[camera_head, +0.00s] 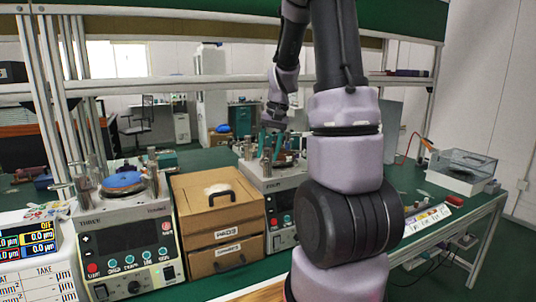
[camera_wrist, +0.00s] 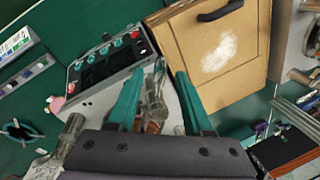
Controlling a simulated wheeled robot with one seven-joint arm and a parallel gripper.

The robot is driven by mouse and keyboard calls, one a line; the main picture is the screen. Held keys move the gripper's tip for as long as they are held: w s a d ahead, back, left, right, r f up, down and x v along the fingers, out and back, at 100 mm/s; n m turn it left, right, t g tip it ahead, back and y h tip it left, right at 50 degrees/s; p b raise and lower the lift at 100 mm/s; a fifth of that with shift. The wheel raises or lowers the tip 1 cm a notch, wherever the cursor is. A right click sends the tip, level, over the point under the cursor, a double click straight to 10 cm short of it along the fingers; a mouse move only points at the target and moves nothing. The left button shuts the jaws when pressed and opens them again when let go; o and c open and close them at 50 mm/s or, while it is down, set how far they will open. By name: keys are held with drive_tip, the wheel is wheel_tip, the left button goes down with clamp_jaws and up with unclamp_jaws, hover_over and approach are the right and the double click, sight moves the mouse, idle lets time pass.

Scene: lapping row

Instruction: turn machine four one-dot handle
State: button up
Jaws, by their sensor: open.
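The machine on the right (camera_head: 280,184), partly behind my arm, has a light grey body, a dark screen and a red button; its name is too small to read surely. Its panel shows at upper left in the wrist view (camera_wrist: 104,62). My gripper (camera_head: 271,158) is over this machine's top, teal fingers pointing down. In the wrist view my gripper (camera_wrist: 160,76) is open, with a shiny metal post (camera_wrist: 154,104) and a copper-coloured part showing between its fingers. I cannot tell whether they touch. No one-dot mark is readable, so the handle cannot be picked out.
A machine marked THREE (camera_head: 128,238) with a blue disc stands left. A wooden drawer box (camera_head: 222,228) with a black handle stands between the machines, close to my gripper. A clear-lidded case (camera_head: 463,165) is at the right. Frame posts (camera_head: 48,100) rise at left.

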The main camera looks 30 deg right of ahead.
drive_tip(key=v, duration=1)
drive_tip(key=shift+r, duration=0.1)
